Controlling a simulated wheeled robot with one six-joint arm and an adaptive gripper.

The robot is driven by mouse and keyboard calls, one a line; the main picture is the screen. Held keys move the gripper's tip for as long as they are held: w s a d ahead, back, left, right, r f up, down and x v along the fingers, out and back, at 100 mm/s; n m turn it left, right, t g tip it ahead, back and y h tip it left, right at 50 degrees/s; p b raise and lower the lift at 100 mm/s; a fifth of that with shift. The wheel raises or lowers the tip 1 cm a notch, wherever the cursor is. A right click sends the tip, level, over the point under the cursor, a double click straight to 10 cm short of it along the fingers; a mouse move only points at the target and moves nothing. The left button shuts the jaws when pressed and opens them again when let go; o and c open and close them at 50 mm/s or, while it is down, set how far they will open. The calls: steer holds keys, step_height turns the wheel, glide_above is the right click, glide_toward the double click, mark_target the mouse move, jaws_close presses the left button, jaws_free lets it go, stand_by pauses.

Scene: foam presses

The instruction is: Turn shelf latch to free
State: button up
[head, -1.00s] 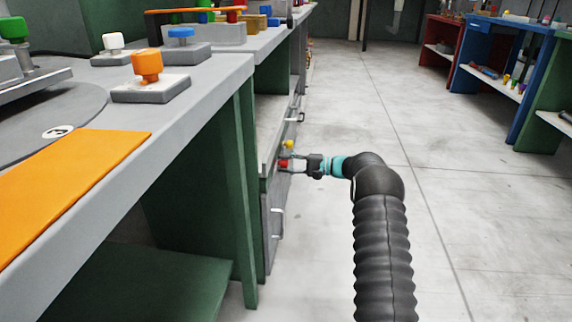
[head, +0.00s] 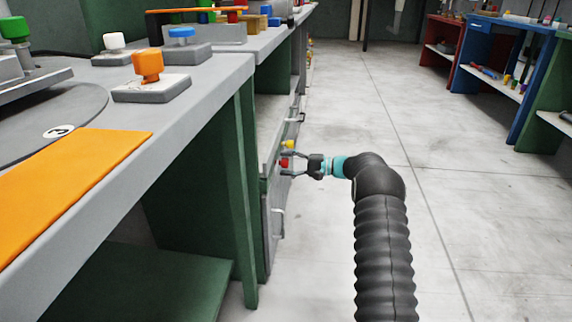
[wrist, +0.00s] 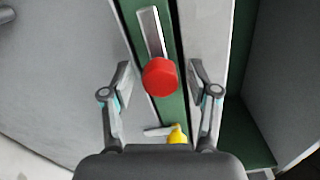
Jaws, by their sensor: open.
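A round red knob (wrist: 160,77) sits on a green upright strip with a pale metal plate, in the wrist view. A yellow knob (wrist: 178,135) with a grey lever is lower on the same strip, partly hidden by my gripper. Both also show small in the head view, the red one (head: 284,163) below the yellow one (head: 289,145). My gripper (wrist: 160,80) is open, with one finger on each side of the red knob and gaps visible between. In the head view my gripper (head: 290,164) reaches left to the cabinet front. Which knob is the shelf latch I cannot tell.
Grey cabinet doors with handles (head: 278,224) line the bench side. The bench top (head: 215,80) carries an orange knob (head: 147,65), a blue knob (head: 181,33) and an orange mat (head: 65,180). The floor (head: 460,220) to the right is clear; coloured workbenches stand far right.

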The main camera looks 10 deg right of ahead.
steer(key=v, duration=1.1)
steer(key=shift+d, duration=0.35)
steer(key=s+f+m+g+h, duration=0.2)
steer(key=s+f+m+h, duration=0.15)
steer(key=f, duration=0.75)
steer(key=s+a+r+g+h+p, duration=0.15)
steer(key=s+h, duration=0.25)
steer(key=s, duration=0.4)
steer(key=s+a+r+n+t+h+p, duration=0.1)
steer(key=s+a+r+n+h+p, duration=0.2)
steer(key=s+r, duration=0.7)
steer(key=s+a+r+n+t+h+p, duration=0.1)
steer(key=s+a+r+n+h+p, duration=0.2)
steer(key=s+r, duration=0.7)
steer(key=s+a+r+n+t+h+p, duration=0.1)
steer(key=s+a+r+n+h+p, duration=0.2)
steer(key=s+r, duration=0.8)
steer(key=s+a, duration=0.1)
steer(key=s, duration=0.6)
steer(key=shift+h, duration=0.35)
